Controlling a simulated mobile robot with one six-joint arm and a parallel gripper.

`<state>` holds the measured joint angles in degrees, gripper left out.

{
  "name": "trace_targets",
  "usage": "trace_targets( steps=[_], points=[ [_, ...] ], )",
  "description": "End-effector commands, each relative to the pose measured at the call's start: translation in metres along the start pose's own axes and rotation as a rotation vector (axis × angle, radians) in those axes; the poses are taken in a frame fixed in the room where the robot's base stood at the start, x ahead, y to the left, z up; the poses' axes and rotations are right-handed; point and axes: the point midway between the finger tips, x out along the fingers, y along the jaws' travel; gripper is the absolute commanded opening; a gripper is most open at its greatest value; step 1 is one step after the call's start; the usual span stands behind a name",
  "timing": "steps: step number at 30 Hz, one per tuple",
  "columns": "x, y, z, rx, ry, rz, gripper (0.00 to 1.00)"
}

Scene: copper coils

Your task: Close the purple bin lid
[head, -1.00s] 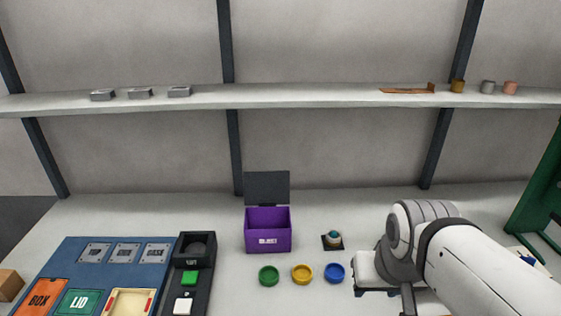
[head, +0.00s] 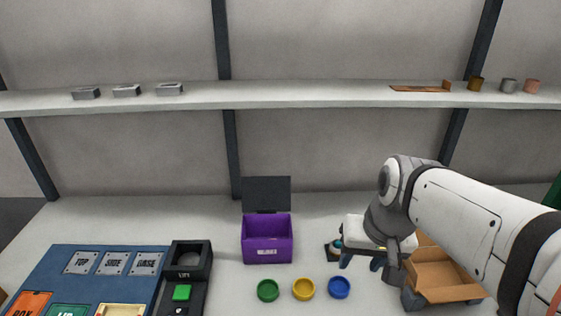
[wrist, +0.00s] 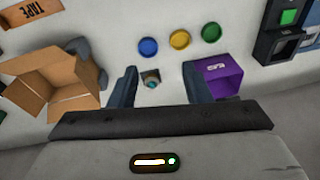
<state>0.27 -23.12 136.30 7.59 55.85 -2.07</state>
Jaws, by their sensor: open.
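The purple bin (head: 267,240) stands on the table with its dark grey lid (head: 267,193) upright, open at the back. In the wrist view the purple bin (wrist: 219,78) shows just right of my right finger, partly hidden by it; the lid cannot be made out there. My gripper (head: 362,262) is open and empty, to the right of the bin and apart from it. In the wrist view my gripper (wrist: 161,86) has its two dark fingers spread, with a small blue-topped item (wrist: 151,78) in the gap beyond them.
Green (head: 268,290), yellow (head: 303,288) and blue (head: 339,287) round dishes lie in front of the bin. An open cardboard box (head: 445,273) is beside my arm. A black button panel (head: 190,265) stands left of the bin. A shelf (head: 300,98) runs above.

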Motion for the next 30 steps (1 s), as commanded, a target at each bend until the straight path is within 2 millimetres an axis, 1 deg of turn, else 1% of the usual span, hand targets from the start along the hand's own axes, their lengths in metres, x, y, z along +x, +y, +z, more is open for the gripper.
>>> trace_targets(
  steps=[5,8,14,21,26,30],
  points=[
    [0.012,-0.012,-0.026,0.039,-0.068,-0.08,0.44],
    [0.021,-0.022,-0.047,0.068,-0.114,-0.147,0.44],
    [0.052,-0.046,-0.107,0.136,-0.226,-0.341,0.44],
    [0.099,-0.068,-0.183,0.207,-0.323,-0.603,0.44],
    [0.138,-0.073,-0.233,0.246,-0.359,-0.788,0.44],
    [0.174,-0.072,-0.273,0.278,-0.371,-0.956,0.44]
  ],
)
